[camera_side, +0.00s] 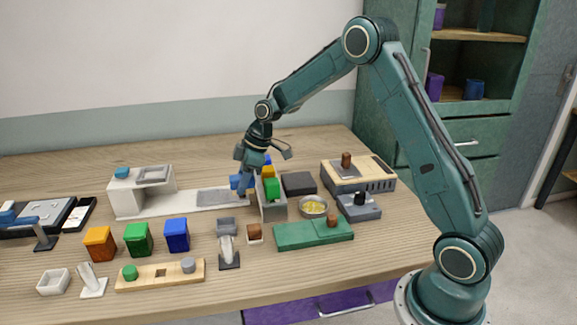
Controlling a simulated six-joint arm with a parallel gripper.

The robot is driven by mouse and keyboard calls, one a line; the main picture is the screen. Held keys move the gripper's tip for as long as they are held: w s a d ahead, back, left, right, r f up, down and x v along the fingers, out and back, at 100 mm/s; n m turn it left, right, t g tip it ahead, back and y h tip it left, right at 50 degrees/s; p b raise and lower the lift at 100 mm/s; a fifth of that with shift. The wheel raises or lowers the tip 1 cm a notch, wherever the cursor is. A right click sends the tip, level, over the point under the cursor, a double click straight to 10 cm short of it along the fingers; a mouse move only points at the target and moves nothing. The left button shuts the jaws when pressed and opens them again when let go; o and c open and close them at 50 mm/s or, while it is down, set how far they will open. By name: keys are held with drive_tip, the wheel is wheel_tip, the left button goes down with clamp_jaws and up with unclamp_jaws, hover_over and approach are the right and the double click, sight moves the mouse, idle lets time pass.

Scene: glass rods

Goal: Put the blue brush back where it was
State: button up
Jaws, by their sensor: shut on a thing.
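My gripper (246,186) points down over the middle of the table, just left of a grey holder. It is shut on a blue block-shaped piece (236,182), which I take to be the blue brush; the fingers hide part of it, and its lower end is hard to make out. The grey holder (272,211) stands upright on the table. A green block (272,188), a yellow one (267,171) and a blue one (268,159) show in a row at it. I cannot tell whether the held piece touches the holder.
A white station with a long base (140,198) lies left of my gripper. Orange (99,244), green (138,239) and blue (176,235) boxes stand in front.

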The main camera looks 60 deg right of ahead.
hover_over(240, 217)
drive_tip(key=s, duration=0.1)
drive_tip(key=shift+s+d+f, duration=0.1)
drive_tip(key=shift+d+f, duration=0.15)
drive_tip(key=shift+f, duration=0.85)
drive_tip(key=shift+d+f, duration=0.2)
drive_tip(key=shift+f, duration=0.9)
drive_tip(key=shift+f, duration=0.1)
drive_tip(key=shift+f, duration=2.05)
drive_tip(key=o, duration=0.9)
drive_tip(key=shift+f, duration=0.1)
drive_tip(key=shift+o, duration=0.2)
drive_tip(key=v, duration=1.2)
